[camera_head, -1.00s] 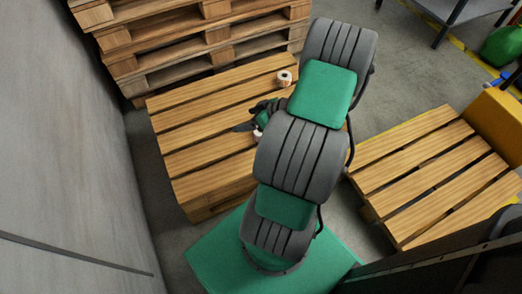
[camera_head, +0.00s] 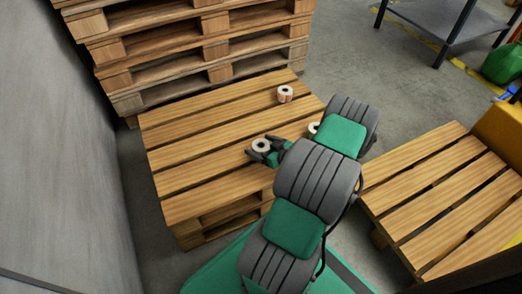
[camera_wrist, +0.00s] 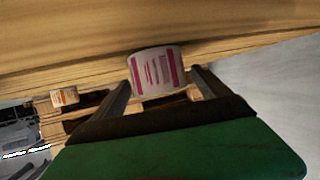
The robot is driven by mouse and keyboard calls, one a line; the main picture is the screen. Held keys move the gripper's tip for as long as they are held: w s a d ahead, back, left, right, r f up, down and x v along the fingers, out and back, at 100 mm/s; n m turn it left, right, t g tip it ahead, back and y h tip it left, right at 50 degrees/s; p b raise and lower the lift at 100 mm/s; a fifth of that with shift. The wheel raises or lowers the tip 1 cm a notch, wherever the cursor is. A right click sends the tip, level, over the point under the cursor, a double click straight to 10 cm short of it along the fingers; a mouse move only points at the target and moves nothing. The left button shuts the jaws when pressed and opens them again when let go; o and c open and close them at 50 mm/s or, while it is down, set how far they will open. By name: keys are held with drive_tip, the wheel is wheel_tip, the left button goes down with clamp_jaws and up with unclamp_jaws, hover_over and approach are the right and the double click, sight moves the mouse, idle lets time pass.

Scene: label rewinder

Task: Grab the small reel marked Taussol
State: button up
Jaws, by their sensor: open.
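A small white reel with magenta marks (camera_wrist: 156,70) stands between the tips of my gripper (camera_wrist: 162,88) in the wrist view. In the head view this reel (camera_head: 262,146) is at the fingertips of my gripper (camera_head: 264,151), over the middle of the slatted pallet. The fingers are open, one on each side of it, and I cannot tell whether they touch it. A second reel with an orange label (camera_head: 285,93) stands farther back on the pallet. A third reel (camera_head: 313,128) is partly hidden by my arm. The name Taussol is not readable on any reel.
The reels' wooden pallet (camera_head: 190,145) has a taller pallet stack (camera_head: 200,50) behind it. A grey wall (camera_head: 60,150) is at the left. Another low pallet (camera_head: 430,190) is at the right.

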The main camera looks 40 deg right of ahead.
drive_tip(key=shift+c, duration=0.6)
drive_tip(key=c, duration=1.5)
